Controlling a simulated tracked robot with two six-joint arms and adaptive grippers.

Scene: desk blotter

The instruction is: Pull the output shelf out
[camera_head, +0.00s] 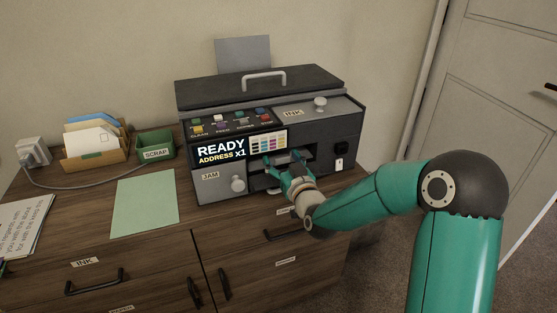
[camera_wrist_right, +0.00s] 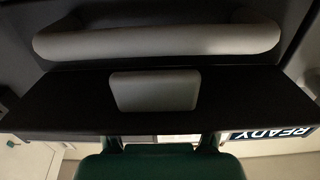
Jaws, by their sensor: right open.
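My gripper hides much of the shelf in the head view. My left gripper is out of view.
A rounded grey bar (camera_wrist_right: 158,42) runs beyond the shelf in the wrist view. The jam door knob (camera_head: 237,184) sticks out left of my gripper. A green sheet (camera_head: 145,205), scrap box (camera_head: 156,146) and envelope tray (camera_head: 95,146) lie farther left. Drawers are below.

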